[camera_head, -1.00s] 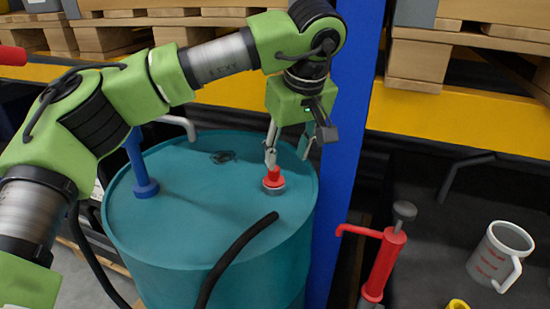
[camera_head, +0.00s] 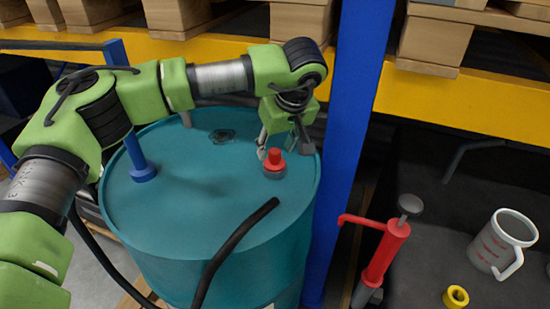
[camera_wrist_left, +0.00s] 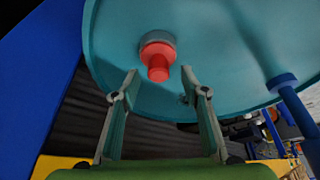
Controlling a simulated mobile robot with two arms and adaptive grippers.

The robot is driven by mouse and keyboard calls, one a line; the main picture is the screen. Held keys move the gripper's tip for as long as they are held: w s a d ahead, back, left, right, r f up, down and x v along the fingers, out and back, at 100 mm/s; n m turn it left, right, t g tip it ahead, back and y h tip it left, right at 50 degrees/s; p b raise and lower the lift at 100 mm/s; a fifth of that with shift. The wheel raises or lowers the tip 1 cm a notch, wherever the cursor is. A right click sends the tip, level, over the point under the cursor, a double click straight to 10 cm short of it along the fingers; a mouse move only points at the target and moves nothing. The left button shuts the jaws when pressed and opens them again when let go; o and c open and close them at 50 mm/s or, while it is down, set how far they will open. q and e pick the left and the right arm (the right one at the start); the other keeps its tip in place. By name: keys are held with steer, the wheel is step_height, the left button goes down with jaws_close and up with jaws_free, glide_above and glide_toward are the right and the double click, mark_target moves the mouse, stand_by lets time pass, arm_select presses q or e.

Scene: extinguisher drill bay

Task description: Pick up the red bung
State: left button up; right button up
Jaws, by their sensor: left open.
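The red bung (camera_head: 275,157) sits upright in a grey collar on top of the teal drum (camera_head: 200,215), near its right back edge. In the left wrist view the bung (camera_wrist_left: 157,62) lies just ahead of and between the two fingertips. My left gripper (camera_head: 285,152) is open just behind the bung, low over the drum's rim. Its two fingers (camera_wrist_left: 159,72) are spread with nothing between them that I can see them touching. My right gripper is not in view.
A blue pipe (camera_head: 136,160) stands on the drum's left side and a black hose (camera_head: 232,248) crosses its front. A blue post (camera_head: 347,150) rises close to the right of the drum. A red hand pump (camera_head: 388,250), white jug (camera_head: 502,243) and yellow ring (camera_head: 455,297) are further right.

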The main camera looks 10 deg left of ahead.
mark_target(275, 151)
arm_select(q)
steer(key=shift+p+x, duration=0.3)
steer(key=shift+x, duration=0.9)
steer(key=shift+w+f, duration=0.25)
steer(key=shift+f, duration=0.05)
steer(key=shift+c, duration=1.1)
jaws_close()
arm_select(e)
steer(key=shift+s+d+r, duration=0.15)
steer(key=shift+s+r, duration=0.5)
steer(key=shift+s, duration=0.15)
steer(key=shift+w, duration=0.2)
